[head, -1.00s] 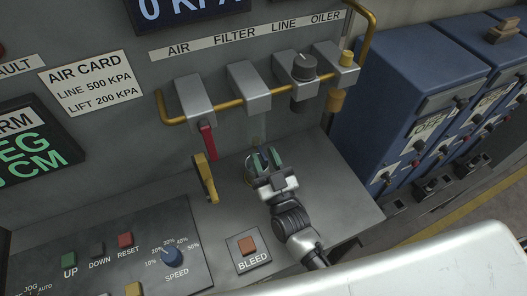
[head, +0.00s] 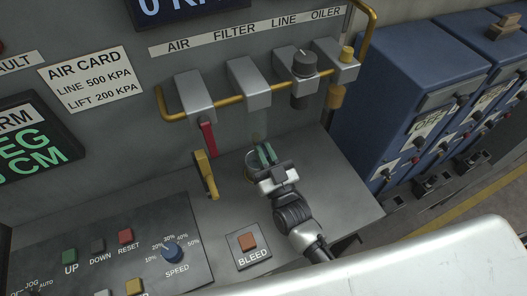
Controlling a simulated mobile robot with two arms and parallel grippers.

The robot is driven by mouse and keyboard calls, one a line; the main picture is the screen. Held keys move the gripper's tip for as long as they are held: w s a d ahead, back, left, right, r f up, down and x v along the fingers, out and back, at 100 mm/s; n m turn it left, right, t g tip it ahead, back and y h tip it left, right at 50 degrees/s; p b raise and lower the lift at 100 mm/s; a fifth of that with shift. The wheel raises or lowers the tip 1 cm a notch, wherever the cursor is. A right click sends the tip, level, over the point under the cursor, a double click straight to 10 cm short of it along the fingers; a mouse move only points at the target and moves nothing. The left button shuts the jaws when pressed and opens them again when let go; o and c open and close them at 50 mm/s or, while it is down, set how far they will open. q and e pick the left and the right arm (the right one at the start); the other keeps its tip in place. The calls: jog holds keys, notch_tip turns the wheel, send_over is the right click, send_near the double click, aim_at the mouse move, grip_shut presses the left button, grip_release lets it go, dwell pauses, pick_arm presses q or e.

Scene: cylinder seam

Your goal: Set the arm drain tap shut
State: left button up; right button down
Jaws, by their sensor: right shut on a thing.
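My right gripper (head: 263,154) is below the FILTER block (head: 248,82), over the grey ledge. Its fingers are closed together on something small, which the fingers hide; by its place under the filter it looks like the drain tap. A pale translucent bowl (head: 258,128) hangs faintly under the filter block, just above the fingertips. A round rim (head: 248,168) shows just left of the fingers, partly hidden. My left gripper is out of view.
A red lever (head: 208,138) hangs under the AIR block, and a yellow handle (head: 206,174) stands left of my gripper. The BLEED button (head: 248,242) and a control panel (head: 120,262) lie nearer. Blue cabinets (head: 408,85) stand right. The ledge's right part is clear.

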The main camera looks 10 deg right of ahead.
jog(key=w+d+n+g+y+b, duration=0.1)
jog(key=w+n+g+y+b, duration=0.1)
jog(key=n+g+y+b, duration=0.6)
jog(key=w+d+n+g+y+b, duration=0.2)
jog(key=n+g+y+b, duration=0.7)
jog(key=g, duration=0.9)
jog(key=shift+w+d+n+g+b, duration=0.2)
jog(key=shift+w+n+g+b, duration=0.15)
jog(key=shift+w+b, duration=0.5)
jog(key=shift+s, duration=0.15)
jog(key=c, duration=1.2)
grip_release()
